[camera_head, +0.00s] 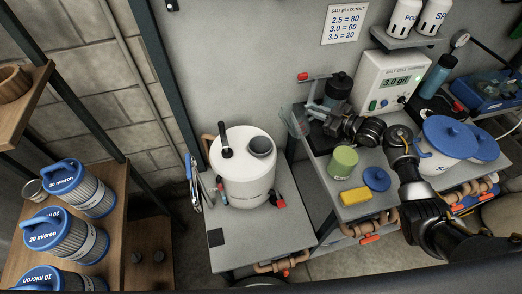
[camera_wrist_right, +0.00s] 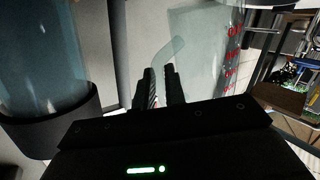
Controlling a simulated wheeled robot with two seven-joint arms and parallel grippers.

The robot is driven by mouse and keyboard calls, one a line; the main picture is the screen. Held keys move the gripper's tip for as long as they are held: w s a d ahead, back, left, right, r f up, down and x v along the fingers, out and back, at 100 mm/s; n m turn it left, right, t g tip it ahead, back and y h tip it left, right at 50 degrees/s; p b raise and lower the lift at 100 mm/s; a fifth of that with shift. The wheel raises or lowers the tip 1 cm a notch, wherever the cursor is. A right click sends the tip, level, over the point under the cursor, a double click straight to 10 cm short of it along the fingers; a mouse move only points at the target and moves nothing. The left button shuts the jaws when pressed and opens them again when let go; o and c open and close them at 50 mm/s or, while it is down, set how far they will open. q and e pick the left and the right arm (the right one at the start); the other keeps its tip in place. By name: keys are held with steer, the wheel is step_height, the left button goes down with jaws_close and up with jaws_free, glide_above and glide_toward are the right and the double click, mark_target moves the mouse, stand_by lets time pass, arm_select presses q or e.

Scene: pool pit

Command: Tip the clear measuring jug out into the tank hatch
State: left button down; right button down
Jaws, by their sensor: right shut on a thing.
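The clear measuring jug (camera_head: 295,124) is to the upper right of the white tank (camera_head: 243,183) in the head view. In the right wrist view the jug (camera_wrist_right: 203,58) shows red markings on its side and a clear handle. My right gripper (camera_head: 310,120) is shut on the jug's handle; its dark fingers (camera_wrist_right: 160,84) show in the wrist view. A round grey cup-like opening (camera_head: 262,145), perhaps the hatch, is on the tank's top, apart from the jug. I cannot tell the jug's tilt or contents. My left gripper is not in view.
A black-handled item (camera_head: 226,142) stands on the tank's top. A dark filter housing (camera_head: 338,87) stands behind my right gripper. A green tub (camera_head: 343,161), a yellow sponge (camera_head: 355,195) and a blue lid (camera_head: 376,179) are on the right bench. Filter cartridges (camera_head: 62,232) stand at left.

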step_height(320, 180, up, 7)
steer(key=d+m+t+y+p, duration=0.1)
steer(key=d+m+y+p, duration=0.1)
steer(key=m+p, duration=0.1)
steer(key=shift+w+r+p, duration=0.15)
steer(key=shift+w+p, duration=0.1)
steer(key=shift+p, duration=0.3)
stand_by(0.6)
